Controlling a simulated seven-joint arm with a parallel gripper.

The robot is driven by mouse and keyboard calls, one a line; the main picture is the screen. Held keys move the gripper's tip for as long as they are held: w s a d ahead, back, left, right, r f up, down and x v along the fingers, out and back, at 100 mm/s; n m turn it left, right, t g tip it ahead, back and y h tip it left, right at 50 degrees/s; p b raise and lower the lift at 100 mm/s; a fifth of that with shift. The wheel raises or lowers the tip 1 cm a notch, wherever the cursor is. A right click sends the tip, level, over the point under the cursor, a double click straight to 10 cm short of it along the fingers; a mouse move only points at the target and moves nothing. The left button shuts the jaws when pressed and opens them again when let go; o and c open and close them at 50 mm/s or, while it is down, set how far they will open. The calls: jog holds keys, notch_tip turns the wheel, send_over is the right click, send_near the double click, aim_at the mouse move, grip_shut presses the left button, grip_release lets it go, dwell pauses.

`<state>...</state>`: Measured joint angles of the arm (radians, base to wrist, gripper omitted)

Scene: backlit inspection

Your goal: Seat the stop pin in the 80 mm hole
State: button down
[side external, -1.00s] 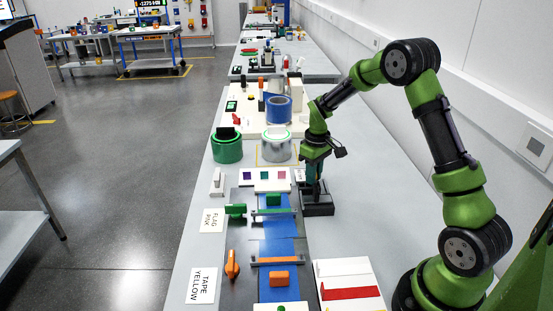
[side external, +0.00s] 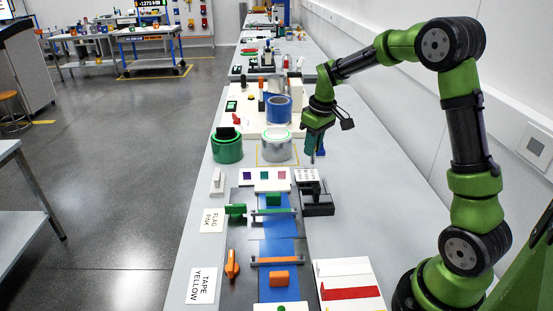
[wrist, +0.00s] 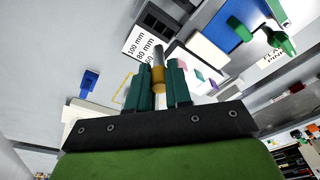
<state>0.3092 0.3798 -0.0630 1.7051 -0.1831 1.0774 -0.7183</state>
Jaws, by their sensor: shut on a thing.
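My gripper (side external: 316,152) is in the air above the bench, beyond the black block (side external: 318,208). In the wrist view its teal fingers (wrist: 165,88) are shut on the stop pin (wrist: 158,72), which has a brass-coloured band and a grey shaft. The pin's tip points away from the fingers and touches nothing that I can make out. A white card (side external: 306,175) lies beside the black block; in the wrist view the card (wrist: 146,42) reads 100 mm, 80 mm and 60 mm. I cannot make out the 80 mm hole in either view.
A green ring-shaped container (side external: 227,150) and a grey one (side external: 277,150) stand left of my gripper. A blue track (side external: 278,240) with orange and green parts runs nearer. The bench right of my gripper is clear.

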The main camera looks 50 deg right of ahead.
jog(key=shift+a+f, duration=0.1)
jog(key=shift+a, duration=0.1)
jog(key=shift+t, duration=0.4)
jog(key=x, duration=0.3)
jog(key=s+x, duration=0.1)
jog(key=x, duration=0.2)
jog(key=s+x, duration=0.1)
jog(key=x, duration=0.2)
jog(key=shift+f, duration=0.45)
jog(key=shift+f, duration=0.15)
jog(key=c, duration=1.1)
grip_release()
jog(key=shift+o, duration=0.2)
jog(key=shift+w, duration=0.1)
jog(key=v, duration=1.2)
jog(key=s+a+r+m+t, duration=0.1)
jog(key=s+a+r, duration=0.2)
jog(key=s+a, duration=0.2)
jog(key=s+a+r+m+t+y, duration=0.1)
jog(key=s+a+r+t, duration=0.1)
jog(key=s+a, duration=0.4)
jog(key=s+a+r+m+t+y, duration=0.1)
jog(key=s+a+r+m, duration=0.1)
jog(key=s+a+r, duration=0.2)
jog(key=s+a, duration=0.1)
jog(key=a, duration=0.1)
jog(key=shift+s+a+t, duration=0.3)
jog(key=shift+s+a, duration=0.05)
